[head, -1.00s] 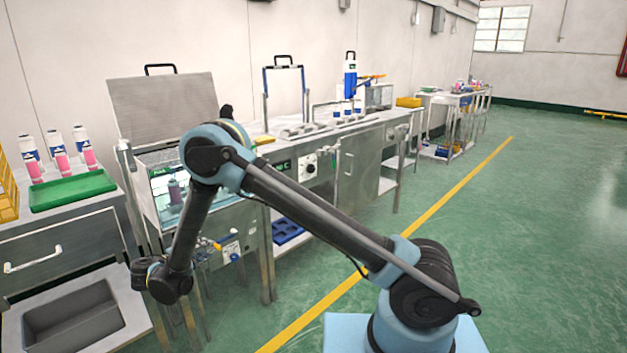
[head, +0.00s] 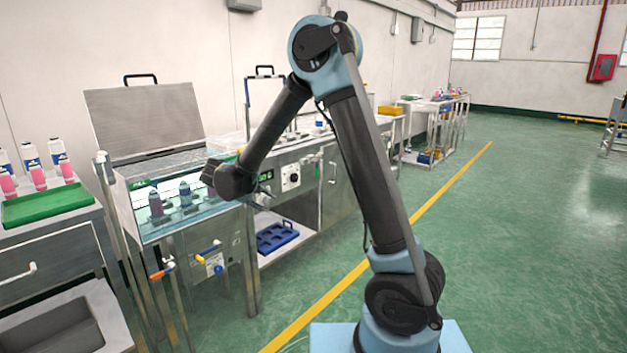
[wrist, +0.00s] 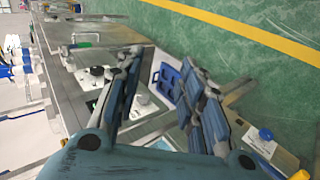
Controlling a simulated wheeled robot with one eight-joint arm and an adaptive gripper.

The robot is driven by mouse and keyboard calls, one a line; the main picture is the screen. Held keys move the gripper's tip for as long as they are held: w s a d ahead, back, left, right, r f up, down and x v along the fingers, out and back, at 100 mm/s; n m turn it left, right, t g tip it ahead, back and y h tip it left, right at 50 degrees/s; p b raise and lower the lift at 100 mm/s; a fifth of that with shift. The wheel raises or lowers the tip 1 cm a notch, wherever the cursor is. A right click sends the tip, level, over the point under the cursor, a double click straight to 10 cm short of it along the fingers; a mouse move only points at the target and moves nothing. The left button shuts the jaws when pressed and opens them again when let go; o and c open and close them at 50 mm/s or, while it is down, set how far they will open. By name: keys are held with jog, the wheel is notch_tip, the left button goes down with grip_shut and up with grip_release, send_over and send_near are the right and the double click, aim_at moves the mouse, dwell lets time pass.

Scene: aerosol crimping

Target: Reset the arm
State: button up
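My gripper (wrist: 160,88) is in the wrist view with its two fingers spread apart. It is open, and nothing is between the fingertips except the distant background. In the head view my arm is raised and bent, with its wrist in front of the right end of the glass-fronted water tank. There the gripper is mostly hidden behind my wrist.
The water tank (head: 150,228) holds several bottles and has its lid (head: 145,115) raised. A green tray (head: 45,204) and pink-and-white bottles stand at the left. A blue tray (head: 277,237) lies on a low shelf.

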jog(key=s+d+r+m+g+y, duration=0.15)
jog(key=s+d, duration=0.25)
jog(key=d, duration=0.5)
jog(key=s+d+r+m+g, duration=0.1)
jog(key=s+d+r, duration=0.2)
jog(key=d, duration=0.7)
jog(key=s+d+r+m+g+y, duration=0.15)
jog(key=s+d, duration=0.25)
jog(key=d, duration=0.5)
jog(key=s+d+f+m+y, duration=0.1)
jog(key=s+d+f, duration=0.3)
jog(key=s, duration=0.6)
jog(key=s+d+f+m+g+y, duration=0.1)
jog(key=s+d+f+m+y, duration=0.1)
jog(key=s, duration=0.9)
jog(key=d+f+m, duration=0.1)
jog(key=d+m, duration=0.1)
jog(key=d, duration=0.1)
jog(key=shift+s+f+g, duration=0.15)
jog(key=shift+f+g, duration=0.15)
jog(key=shift+f, duration=0.1)
